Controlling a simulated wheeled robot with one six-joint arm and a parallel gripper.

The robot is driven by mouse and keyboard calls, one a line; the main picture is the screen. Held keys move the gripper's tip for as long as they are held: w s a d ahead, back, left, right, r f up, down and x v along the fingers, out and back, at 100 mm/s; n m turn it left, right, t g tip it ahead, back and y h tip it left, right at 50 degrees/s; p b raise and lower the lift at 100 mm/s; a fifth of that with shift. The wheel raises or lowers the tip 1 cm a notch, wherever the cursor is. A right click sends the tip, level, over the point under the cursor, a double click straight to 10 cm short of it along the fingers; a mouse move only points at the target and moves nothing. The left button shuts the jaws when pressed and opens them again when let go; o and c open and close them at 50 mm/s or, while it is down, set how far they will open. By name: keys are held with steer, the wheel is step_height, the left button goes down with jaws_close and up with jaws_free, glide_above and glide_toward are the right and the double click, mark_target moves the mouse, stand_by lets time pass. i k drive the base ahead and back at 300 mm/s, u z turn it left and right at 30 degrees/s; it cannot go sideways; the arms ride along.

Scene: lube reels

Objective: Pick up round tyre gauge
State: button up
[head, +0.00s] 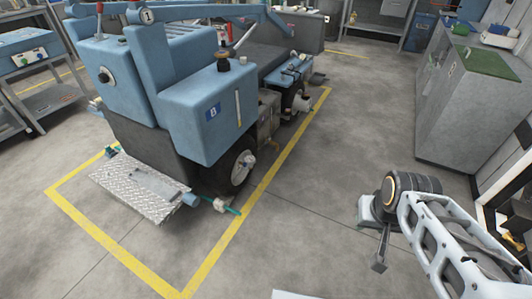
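I cannot make out a round tyre gauge for certain in the head view. Small items on the grey cabinet at the right are too small to name surely. My gripper (380,262) hangs over bare floor at the lower right, at the end of my white arm. It is apart from the vehicle and the cabinet, and no object shows in it. Its fingers are seen edge-on, so their opening is hidden.
A blue service vehicle (205,115) stands inside yellow floor lines at the left. A grey cabinet (462,125) with a green mat (490,62) stands at the right. A blue bench (25,45) is at the far left. The floor between vehicle and cabinet is clear.

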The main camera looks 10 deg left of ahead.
mark_target(250, 160)
steer(key=u, duration=0.1)
steer(key=i, duration=0.8)
steer(key=u, duration=1.15)
steer(key=i, duration=0.75)
steer(key=u, duration=0.85)
